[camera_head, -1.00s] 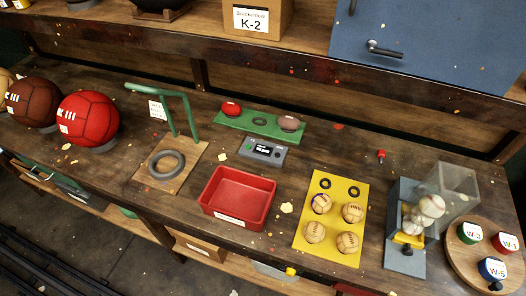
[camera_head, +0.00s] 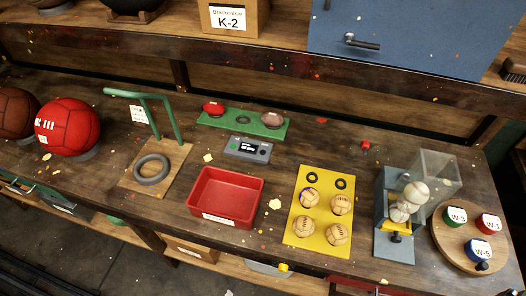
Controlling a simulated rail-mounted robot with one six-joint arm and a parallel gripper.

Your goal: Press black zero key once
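A small grey device (camera_head: 246,157) with a dark display (camera_head: 248,147) sits on the wooden workbench (camera_head: 110,130), behind the red tray and in front of the green board. Small light digits show on the display but are too small to read. A green button (camera_head: 232,146) is at its left end. A small dark key (camera_head: 263,152) seems to be at its right end; any zero mark is too small to make out. My gripper is not in view.
A red tray (camera_head: 226,215) stands in front of the device. Left is a green bent frame (camera_head: 168,115) over a grey ring (camera_head: 153,169). Behind is a green board (camera_head: 280,134) with small balls. Right are a yellow board (camera_head: 321,250) with several balls and a clear-bin stand (camera_head: 437,165).

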